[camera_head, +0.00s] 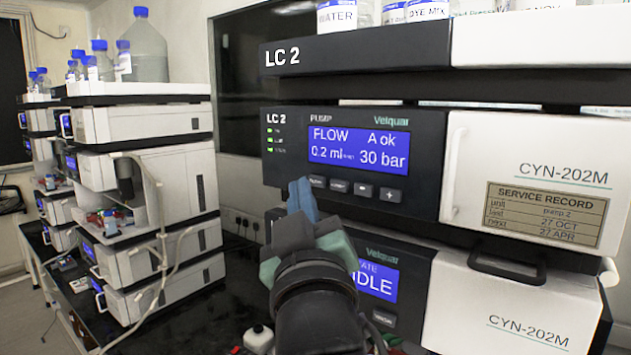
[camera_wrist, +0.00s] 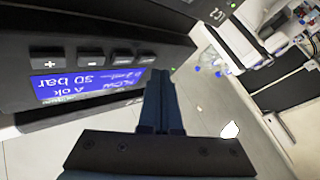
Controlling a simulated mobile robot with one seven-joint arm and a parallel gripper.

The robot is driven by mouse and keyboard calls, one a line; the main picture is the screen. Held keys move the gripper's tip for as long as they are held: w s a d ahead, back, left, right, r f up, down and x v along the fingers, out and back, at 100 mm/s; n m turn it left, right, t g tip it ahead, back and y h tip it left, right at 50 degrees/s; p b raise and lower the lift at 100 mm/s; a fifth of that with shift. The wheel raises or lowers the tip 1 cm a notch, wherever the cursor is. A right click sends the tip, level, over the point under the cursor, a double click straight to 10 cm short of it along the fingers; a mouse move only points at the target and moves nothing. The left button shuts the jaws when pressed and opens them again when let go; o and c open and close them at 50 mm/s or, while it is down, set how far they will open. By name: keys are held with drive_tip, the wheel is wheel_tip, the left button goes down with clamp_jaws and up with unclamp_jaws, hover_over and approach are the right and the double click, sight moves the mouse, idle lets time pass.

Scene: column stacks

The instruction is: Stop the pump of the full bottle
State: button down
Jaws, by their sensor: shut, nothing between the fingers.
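The LC 2 pump (camera_head: 283,165) is a dark panel with a lit blue display (camera_head: 358,150) reading FLOW 0.2 ml/min, A ok, 30 bar. Below it is a row of small buttons, including a minus (camera_head: 364,191) and a plus (camera_head: 389,196). The display shows upside down in the wrist view (camera_wrist: 85,88). My gripper (camera_head: 302,188) is shut and empty, its blue fingertips near the leftmost button (camera_head: 317,183). I cannot tell whether they touch. The wrist view also shows the fingertips (camera_wrist: 160,74). Labelled bottles, one marked WATER (camera_head: 337,16), stand above; their tops are cut off, fill levels unclear.
A second LC 2 unit below has a display (camera_head: 376,284) ending in "DLE", partly hidden by my arm. Other instrument stacks (camera_head: 150,155) with blue-capped bottles (camera_head: 142,50) stand left.

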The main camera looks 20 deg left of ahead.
drive_tip(key=shift+w+d, duration=0.15)
drive_tip(key=shift+w, duration=0.25)
drive_tip(key=shift+w+d, duration=0.15)
drive_tip(key=shift+w, duration=0.2)
idle(0.6)
idle(0.3)
drive_tip(key=shift+s+a, duration=0.3)
drive_tip(key=shift+s, duration=0.5)
drive_tip(key=s, duration=0.1)
drive_tip(key=s+a, duration=0.1)
drive_tip(key=s, duration=0.2)
drive_tip(key=shift+s+a, duration=0.35)
